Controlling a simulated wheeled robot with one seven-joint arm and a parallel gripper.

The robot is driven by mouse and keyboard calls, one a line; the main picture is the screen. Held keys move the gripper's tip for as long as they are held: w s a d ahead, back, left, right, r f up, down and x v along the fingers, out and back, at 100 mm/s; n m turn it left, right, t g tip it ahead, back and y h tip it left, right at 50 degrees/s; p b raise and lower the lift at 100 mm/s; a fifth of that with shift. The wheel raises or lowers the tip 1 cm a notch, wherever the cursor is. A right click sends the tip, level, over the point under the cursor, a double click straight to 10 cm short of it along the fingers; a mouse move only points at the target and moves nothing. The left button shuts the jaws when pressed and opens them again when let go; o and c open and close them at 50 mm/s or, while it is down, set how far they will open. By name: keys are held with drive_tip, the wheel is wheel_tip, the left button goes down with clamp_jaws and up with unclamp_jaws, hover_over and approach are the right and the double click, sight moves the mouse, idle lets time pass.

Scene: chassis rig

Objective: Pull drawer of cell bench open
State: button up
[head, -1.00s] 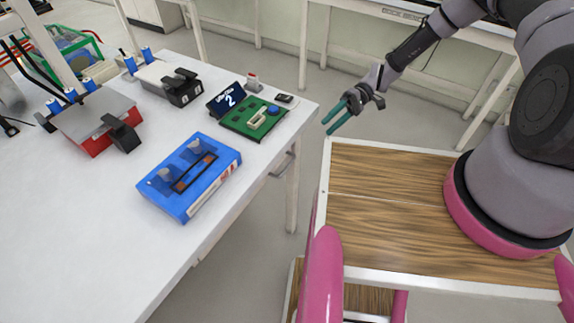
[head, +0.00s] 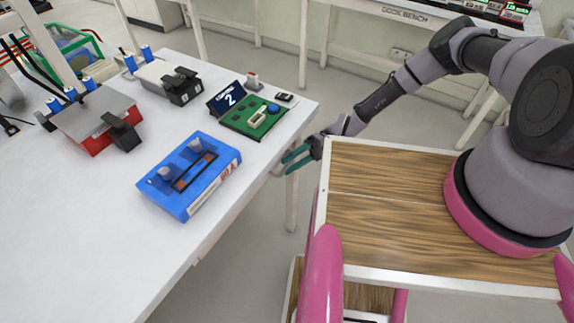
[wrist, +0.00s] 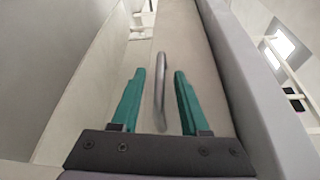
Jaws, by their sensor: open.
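My gripper (head: 292,158) is at the near side edge of the white bench (head: 85,232), with its two green fingers pointing left. In the wrist view my gripper (wrist: 157,98) is open. A grey bar handle (wrist: 160,90) shows between the fingers and stands on a pale drawer front (wrist: 187,45). I see no finger closed on the handle, and whether one touches it I cannot tell. In the head view the handle is mostly hidden behind my gripper. The drawer looks shut.
A blue case (head: 190,175), a green board (head: 250,115) and a small display marked 2 (head: 227,98) stand on the bench top. My wood-topped base is to the right. Bare floor shows between it and the bench.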

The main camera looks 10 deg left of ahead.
drive_tip(key=shift+x, duration=0.8)
clamp_jaws()
idle(0.9)
